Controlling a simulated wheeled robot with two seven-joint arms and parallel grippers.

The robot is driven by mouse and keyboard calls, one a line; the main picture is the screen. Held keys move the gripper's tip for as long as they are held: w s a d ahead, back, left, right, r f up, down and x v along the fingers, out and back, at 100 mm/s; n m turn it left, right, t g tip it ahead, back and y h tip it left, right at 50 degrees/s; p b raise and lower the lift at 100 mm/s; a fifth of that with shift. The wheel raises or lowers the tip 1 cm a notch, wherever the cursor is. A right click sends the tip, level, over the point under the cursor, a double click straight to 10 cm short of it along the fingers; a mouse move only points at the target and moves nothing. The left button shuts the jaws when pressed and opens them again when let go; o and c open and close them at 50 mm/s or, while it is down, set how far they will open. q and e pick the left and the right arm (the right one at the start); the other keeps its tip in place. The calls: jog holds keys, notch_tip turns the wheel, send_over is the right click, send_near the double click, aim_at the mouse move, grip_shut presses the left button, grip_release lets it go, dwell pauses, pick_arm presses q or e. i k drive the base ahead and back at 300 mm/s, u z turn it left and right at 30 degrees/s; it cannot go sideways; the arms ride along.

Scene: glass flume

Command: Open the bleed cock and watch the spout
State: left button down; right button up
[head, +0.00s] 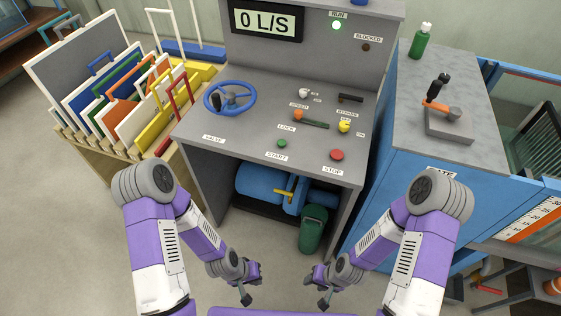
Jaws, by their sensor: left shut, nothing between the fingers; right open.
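Under the grey console stands a blue pump (262,184). A green bucket (313,232) stands on the floor at the pump's right end. The spout is not clear to me at this size, and I see no water. My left gripper (251,288) is shut and empty, low in front of the console. My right gripper (320,288) is open and empty, just right of it. Both are apart from the pump and bucket.
The console bears a blue handwheel (230,97), a green START button (282,143) and a red STOP button (337,154). The display (265,22) reads 0 L/S. Coloured panels fill a left rack.

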aim_at(290, 193)
jog(key=u, duration=0.55)
jog(key=k, duration=0.65)
jog(key=u, duration=0.7)
jog(key=i, duration=1.05)
jog(key=z, duration=1)
jog(key=i, duration=0.65)
jog(key=z, duration=0.75)
